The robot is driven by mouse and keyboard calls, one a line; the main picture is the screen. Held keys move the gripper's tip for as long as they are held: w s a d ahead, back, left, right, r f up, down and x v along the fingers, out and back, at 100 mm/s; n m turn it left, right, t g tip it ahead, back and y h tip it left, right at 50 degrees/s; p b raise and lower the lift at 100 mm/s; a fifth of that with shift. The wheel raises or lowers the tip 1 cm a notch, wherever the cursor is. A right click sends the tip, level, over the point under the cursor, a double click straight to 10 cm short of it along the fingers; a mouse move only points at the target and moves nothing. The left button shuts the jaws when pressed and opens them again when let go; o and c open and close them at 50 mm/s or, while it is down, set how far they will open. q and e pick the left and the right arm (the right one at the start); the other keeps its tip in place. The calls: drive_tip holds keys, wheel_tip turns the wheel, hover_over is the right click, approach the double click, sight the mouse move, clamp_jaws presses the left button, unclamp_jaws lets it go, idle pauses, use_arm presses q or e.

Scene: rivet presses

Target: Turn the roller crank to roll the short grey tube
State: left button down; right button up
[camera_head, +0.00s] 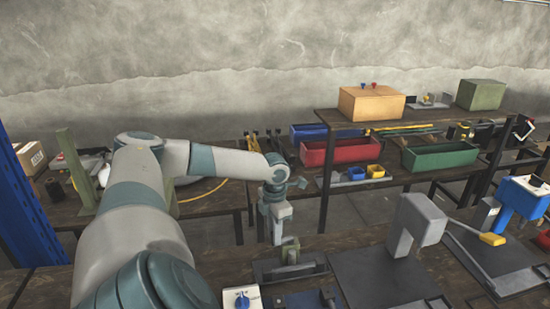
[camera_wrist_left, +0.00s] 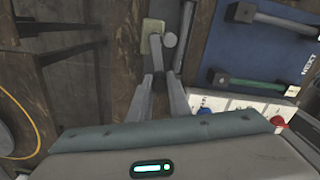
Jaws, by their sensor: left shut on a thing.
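My left gripper (camera_head: 277,241) reaches down from the left arm to the small bench device (camera_head: 290,268), a dark base with an olive upright part. In the left wrist view its two fingers (camera_wrist_left: 161,82) are close together, closed around a slim grey part, apparently the crank handle. Just beyond the fingertips are a round grey end (camera_wrist_left: 169,40) and a pale olive block (camera_wrist_left: 152,30). The fingers hide much of the crank. I cannot pick out the short grey tube in the roller for sure. My right gripper is not in view.
A blue mat (camera_wrist_left: 232,50) marked NEXT carries a grey bar (camera_wrist_left: 272,19) and a green bar (camera_wrist_left: 250,82). A white control box (camera_head: 241,298) with a blue knob stands at the front. A grey press (camera_head: 417,222) stands to the right; shelves with bins are behind.

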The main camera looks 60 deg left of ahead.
use_arm(q)
drive_tip(key=c, duration=1.6)
unclamp_jaws()
drive_tip(key=shift+c, duration=0.2)
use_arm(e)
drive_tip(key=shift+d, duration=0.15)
